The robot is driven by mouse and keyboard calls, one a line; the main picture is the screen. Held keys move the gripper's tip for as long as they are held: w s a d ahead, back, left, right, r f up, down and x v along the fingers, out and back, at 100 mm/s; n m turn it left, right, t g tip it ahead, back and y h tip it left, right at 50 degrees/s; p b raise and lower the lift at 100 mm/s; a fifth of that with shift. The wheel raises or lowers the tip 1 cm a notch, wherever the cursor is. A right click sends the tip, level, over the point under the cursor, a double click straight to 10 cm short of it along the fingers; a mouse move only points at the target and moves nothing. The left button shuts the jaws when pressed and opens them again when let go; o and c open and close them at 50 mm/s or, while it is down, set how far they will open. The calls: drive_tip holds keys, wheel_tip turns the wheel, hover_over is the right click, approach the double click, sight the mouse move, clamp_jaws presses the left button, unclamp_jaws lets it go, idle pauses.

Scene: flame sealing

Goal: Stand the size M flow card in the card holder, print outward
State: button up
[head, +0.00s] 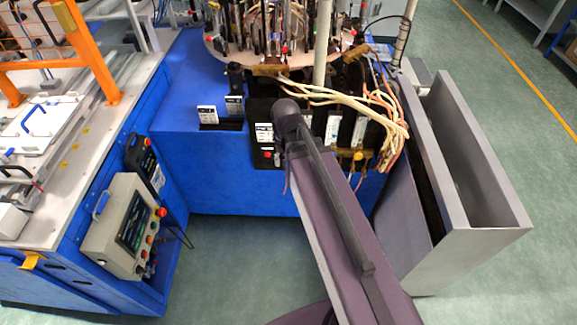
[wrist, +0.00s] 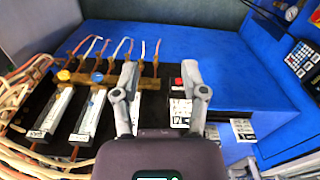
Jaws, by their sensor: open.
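My gripper (wrist: 160,75) is open in the wrist view, its two fingers apart with nothing between them. In the head view my arm hides it. A white printed card (head: 207,113) stands at the left on the blue machine top, in a dark base that looks like a holder. A second printed card (head: 234,105) stands just right of it. A third printed label or card (head: 264,132) is on the front of a black box. It shows beside my right finger in the wrist view (wrist: 180,113). I cannot read which is size M.
A grey bin (head: 480,215) stands at the right. A control box (head: 125,225) is at the left. The blue surface (head: 180,95) left of the cards is clear.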

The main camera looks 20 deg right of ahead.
drive_tip(key=shift+s+n, duration=1)
drive_tip(key=shift+s, duration=0.25)
